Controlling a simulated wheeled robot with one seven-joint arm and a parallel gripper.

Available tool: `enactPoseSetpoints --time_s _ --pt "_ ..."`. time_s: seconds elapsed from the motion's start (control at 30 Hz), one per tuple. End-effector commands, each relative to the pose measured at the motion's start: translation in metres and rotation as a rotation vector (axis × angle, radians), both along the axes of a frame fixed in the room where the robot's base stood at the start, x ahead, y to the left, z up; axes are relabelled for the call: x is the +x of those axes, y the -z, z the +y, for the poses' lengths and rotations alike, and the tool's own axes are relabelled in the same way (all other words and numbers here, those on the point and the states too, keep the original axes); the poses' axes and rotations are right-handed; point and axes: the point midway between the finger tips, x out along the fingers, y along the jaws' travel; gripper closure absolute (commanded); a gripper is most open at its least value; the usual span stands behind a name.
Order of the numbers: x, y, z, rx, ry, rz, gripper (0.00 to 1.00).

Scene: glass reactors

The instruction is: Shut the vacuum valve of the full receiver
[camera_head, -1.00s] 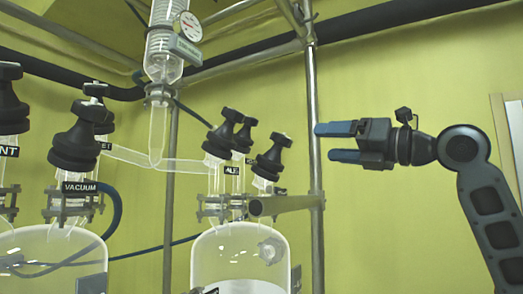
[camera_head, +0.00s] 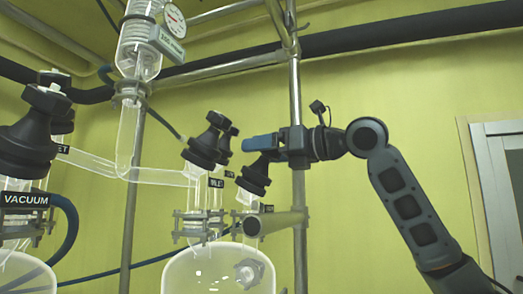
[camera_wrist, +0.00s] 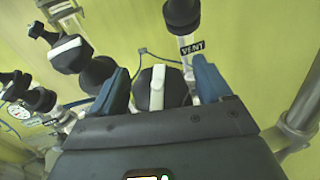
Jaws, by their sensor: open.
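My gripper (camera_head: 248,143) is open, with blue fingers, among the valves on top of the right glass vessel (camera_head: 215,270). In the wrist view, my open gripper (camera_wrist: 159,68) has a black valve knob with a white handle (camera_wrist: 157,88) between its fingers; contact cannot be told. That knob's label is hidden. In the head view, a black knob (camera_head: 257,175) shows just below the fingers. A black knob with a VACUUM label (camera_head: 25,199) tops the left vessel (camera_head: 25,275). Which receiver is full is unclear.
A valve labelled VENT (camera_wrist: 192,48) stands beside the right finger in the wrist view. Several other valve knobs (camera_wrist: 68,54) crowd its left. A glass column with a gauge (camera_head: 174,20) rises behind.

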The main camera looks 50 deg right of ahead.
Motion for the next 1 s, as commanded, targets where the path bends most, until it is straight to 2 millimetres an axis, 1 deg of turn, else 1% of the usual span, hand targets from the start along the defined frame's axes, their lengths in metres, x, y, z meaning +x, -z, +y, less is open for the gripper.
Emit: enactPoseSetpoints --time_s 0.13,0.37,0.47,0.9,1.0 --pt "0.0073 -0.0003 0.0011 -0.001 0.001 -0.001 0.22" --pt "0.0082 -0.0001 0.0012 0.0 0.001 -0.001 0.22" --pt "0.0081 -0.0001 0.0013 0.0 0.001 -0.001 0.3" --pt "0.0079 0.0 0.0012 0.0 0.001 -0.001 0.72" --pt "0.0079 0.0 0.0012 0.001 0.002 -0.001 0.73"
